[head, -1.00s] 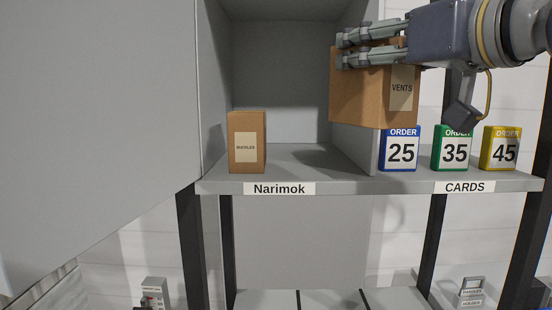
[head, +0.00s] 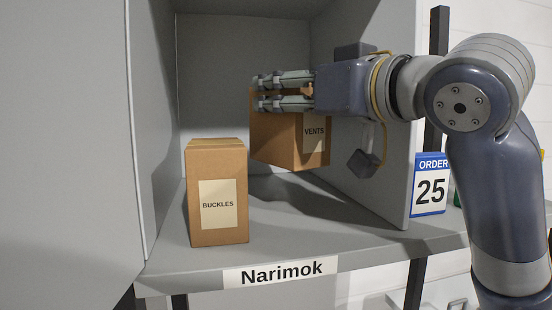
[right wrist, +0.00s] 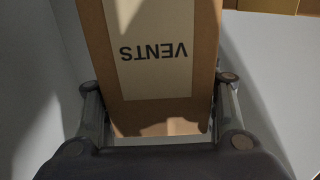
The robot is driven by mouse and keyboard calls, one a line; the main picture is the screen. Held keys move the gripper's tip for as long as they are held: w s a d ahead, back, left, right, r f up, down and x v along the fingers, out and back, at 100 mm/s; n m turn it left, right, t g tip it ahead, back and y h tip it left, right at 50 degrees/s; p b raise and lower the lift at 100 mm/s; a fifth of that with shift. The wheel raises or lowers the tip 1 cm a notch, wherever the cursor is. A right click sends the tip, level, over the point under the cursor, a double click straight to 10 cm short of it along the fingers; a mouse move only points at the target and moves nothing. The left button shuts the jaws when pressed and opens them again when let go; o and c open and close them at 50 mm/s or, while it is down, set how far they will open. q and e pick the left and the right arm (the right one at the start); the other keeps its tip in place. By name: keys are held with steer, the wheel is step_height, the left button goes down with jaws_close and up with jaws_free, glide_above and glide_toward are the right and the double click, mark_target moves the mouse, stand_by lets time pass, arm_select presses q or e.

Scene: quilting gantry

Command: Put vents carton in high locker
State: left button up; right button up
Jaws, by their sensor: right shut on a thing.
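The vents carton (head: 285,143) is a brown box with a pale VENTS label. My right gripper (head: 283,92) is shut on its upper part and holds it inside the open locker (head: 345,235), above the locker floor, with a shadow below it. In the right wrist view the carton (right wrist: 150,115) sits between the two fingers (right wrist: 160,105), its label upside down. The locker's front edge bears a Narimok label (head: 273,272). My left gripper is not in view.
A buckles carton (head: 217,195) stands upright on the locker floor at the front left, left of the held carton. A grey door or panel (head: 65,150) fills the left. A blue ORDER 25 card (head: 431,185) stands outside the right wall.

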mark_target(288, 145)
steer(key=shift+s+d+f, duration=0.1)
steer(key=shift+d+f, duration=0.05)
steer(key=shift+f, duration=0.4)
steer(key=shift+s+d+f, duration=0.1)
steer(key=shift+f, duration=0.4)
steer(key=shift+w+a+f, duration=0.15)
steer(key=shift+w+f, duration=0.1)
steer(key=shift+f, duration=0.05)
steer(key=f, duration=0.1)
steer(key=f+p, duration=0.1)
steer(key=f, duration=0.1)
steer(key=shift+w+a+f, duration=0.1)
steer(key=shift+a+f, duration=0.15)
steer(key=shift+f, duration=0.05)
steer(key=shift+d+f+p, duration=0.1)
steer(key=shift+f+p, duration=0.15)
steer(key=shift+p, duration=0.05)
steer(key=shift+f, duration=0.2)
steer(key=o, duration=1.3)
steer(key=shift+c, duration=0.2)
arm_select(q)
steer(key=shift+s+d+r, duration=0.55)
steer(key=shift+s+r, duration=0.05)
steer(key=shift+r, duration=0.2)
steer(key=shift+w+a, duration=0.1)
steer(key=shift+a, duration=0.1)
